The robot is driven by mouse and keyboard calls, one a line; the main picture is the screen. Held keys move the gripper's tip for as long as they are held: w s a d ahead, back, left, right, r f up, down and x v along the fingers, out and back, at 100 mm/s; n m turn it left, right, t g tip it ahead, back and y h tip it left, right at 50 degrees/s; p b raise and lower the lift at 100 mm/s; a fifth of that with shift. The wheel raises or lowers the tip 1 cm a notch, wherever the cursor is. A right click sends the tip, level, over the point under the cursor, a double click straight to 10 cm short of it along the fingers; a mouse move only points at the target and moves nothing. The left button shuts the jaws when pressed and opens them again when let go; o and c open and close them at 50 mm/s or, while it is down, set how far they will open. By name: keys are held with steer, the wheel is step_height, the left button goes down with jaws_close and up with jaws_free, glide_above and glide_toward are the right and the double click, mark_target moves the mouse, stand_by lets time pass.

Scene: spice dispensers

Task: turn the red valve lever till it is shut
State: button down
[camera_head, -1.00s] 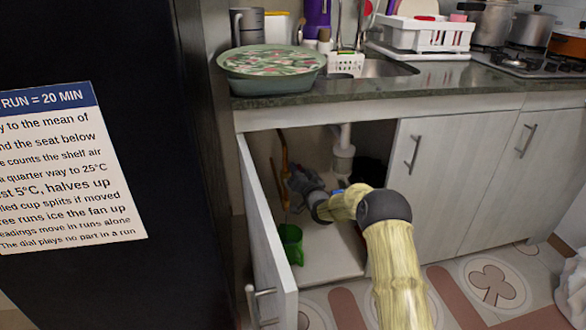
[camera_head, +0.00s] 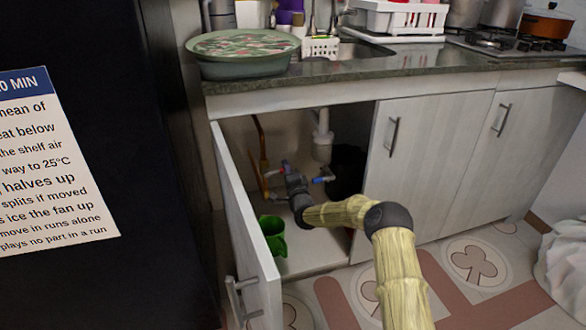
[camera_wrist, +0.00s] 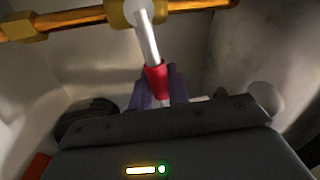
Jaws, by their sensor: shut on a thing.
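The valve shows in the wrist view as a brass body (camera_wrist: 140,12) on a copper pipe (camera_wrist: 70,17). Its lever is a pale metal rod with a red sleeve (camera_wrist: 156,76), standing roughly across the pipe. In the head view my gripper (camera_head: 287,173) is inside the open cabinet beside the copper pipe (camera_head: 263,160). The red sleeve cannot be made out there.
The open cabinet door (camera_head: 245,215) stands close to the left of my arm. A green mug (camera_head: 273,235) is on the cabinet floor below my gripper. A white drain pipe (camera_head: 322,140) and a dark object (camera_head: 347,165) are to the right. The countertop (camera_head: 300,76) is above.

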steer(key=shift+d+f+m+h+b, duration=0.15)
steer(key=shift+f+m+h+b, duration=0.2)
steer(key=shift+f+m, duration=0.7)
steer(key=shift+r+m, duration=0.15)
steer(key=shift+m, duration=0.2)
steer(key=c, duration=1.4)
jaws_free()
steer(key=shift+r, duration=0.1)
steer(key=shift+s, duration=0.15)
steer(key=shift+s, duration=0.2)
steer(key=p+v, duration=0.3)
steer(key=v, duration=0.5)
steer(key=p+v, duration=0.3)
steer(key=v, duration=0.5)
steer(key=shift+s+d+f, duration=0.15)
steer(key=shift+s+f, duration=0.15)
